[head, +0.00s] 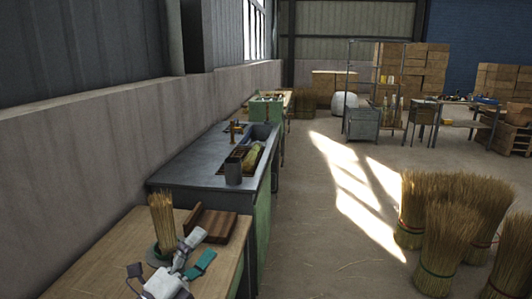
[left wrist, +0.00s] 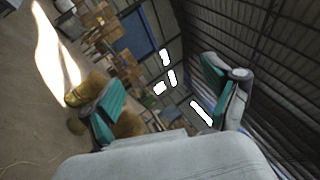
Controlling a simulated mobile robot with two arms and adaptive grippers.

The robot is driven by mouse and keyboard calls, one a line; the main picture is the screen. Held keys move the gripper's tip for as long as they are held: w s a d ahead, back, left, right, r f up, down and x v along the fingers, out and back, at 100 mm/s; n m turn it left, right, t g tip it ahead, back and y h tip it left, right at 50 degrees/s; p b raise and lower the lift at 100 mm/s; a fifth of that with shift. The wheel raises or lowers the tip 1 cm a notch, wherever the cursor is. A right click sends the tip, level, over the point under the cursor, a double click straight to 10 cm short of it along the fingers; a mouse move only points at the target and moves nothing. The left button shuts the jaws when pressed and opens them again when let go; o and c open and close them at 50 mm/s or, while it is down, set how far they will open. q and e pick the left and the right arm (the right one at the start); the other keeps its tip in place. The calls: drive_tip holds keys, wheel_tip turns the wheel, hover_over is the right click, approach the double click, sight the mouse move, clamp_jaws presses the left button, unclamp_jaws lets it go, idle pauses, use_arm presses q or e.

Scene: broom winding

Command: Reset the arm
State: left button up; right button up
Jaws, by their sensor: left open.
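My left gripper (head: 200,250) is low in the head view, over the near wooden table. Its teal-padded fingers are spread apart with nothing between them. The left wrist view also shows the open, empty left gripper (left wrist: 160,78), with the warehouse tilted behind it. A bundle of straw (head: 162,222) stands upright on the table, just behind and left of the gripper, apart from the fingers as far as I can tell. A dark round base shows at its foot, partly hidden by the gripper. My right gripper is in neither view.
A brown wooden block (head: 209,224) lies on the table (head: 105,262) near the gripper. A metal sink counter (head: 205,160) stands beyond it, with a grey cup (head: 233,171). Large straw bundles (head: 446,238) stand on the floor at right. The middle floor is clear.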

use_arm(q)
drive_tip(key=s+a+f+n+g+y, duration=0.2)
drive_tip(key=s+a+f+n+y, duration=0.25)
drive_tip(key=f+n+y, duration=0.55)
drive_tip(key=s+a+f+n+g+y, duration=0.25)
drive_tip(key=a+f+n+y, duration=0.3)
drive_tip(key=f+n, duration=0.4)
drive_tip(key=s+f+n+g, duration=0.1)
drive_tip(key=s+f, duration=0.1)
drive_tip(key=s, duration=0.1)
drive_tip(key=s+f+n+g, duration=0.2)
drive_tip(key=s, duration=0.2)
drive_tip(key=s+f+n+g+h, duration=0.1)
drive_tip(key=s+f+g, duration=0.1)
drive_tip(key=s+f, duration=0.1)
drive_tip(key=shift+s+a+n, duration=0.25)
drive_tip(key=shift+s+n, duration=0.1)
drive_tip(key=s+d+f+n+g+h, duration=0.2)
drive_tip(key=s+f+g, duration=0.3)
drive_tip(key=s, duration=0.6)
wheel_tip(320, 180, down, 25)
drive_tip(key=s+g, duration=0.1)
drive_tip(key=g, duration=0.1)
drive_tip(key=s+a+f, duration=0.2)
drive_tip(key=s+f, duration=1.4)
drive_tip(key=s, duration=0.1)
drive_tip(key=shift+a+m+g+y, duration=0.35)
drive_tip(key=shift+m, duration=0.05)
